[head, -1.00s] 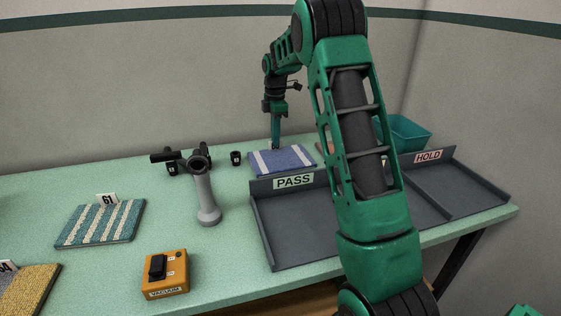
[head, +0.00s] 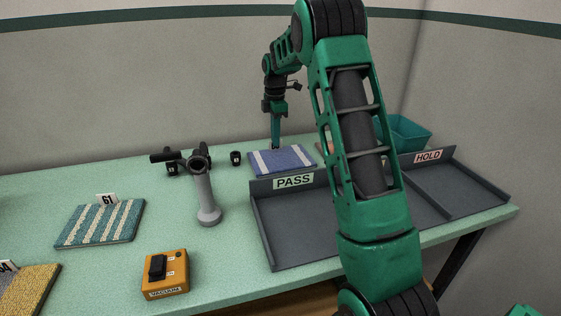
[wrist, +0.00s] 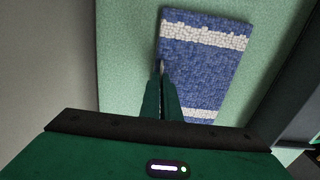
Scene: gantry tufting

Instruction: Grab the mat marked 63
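A blue mat with pale stripes (head: 283,161) lies flat on the bench at the back, just behind the PASS tray. It also shows in the wrist view (wrist: 207,60). No number is readable on or beside it, so I cannot tell whether it is 63. My gripper (head: 276,146) points down at this mat's back edge. In the wrist view the fingertips (wrist: 161,72) are close together at the mat's left edge. I cannot tell whether they pinch the edge or only stand against it.
A teal striped mat (head: 101,223) by a 61 card (head: 106,199) and a yellowish mat (head: 27,290) lie left. A grey stand (head: 206,200), an orange VACUUM box (head: 166,275), the PASS tray (head: 262,226), the HOLD tray (head: 458,187) and a green bin (head: 412,136) surround the work area.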

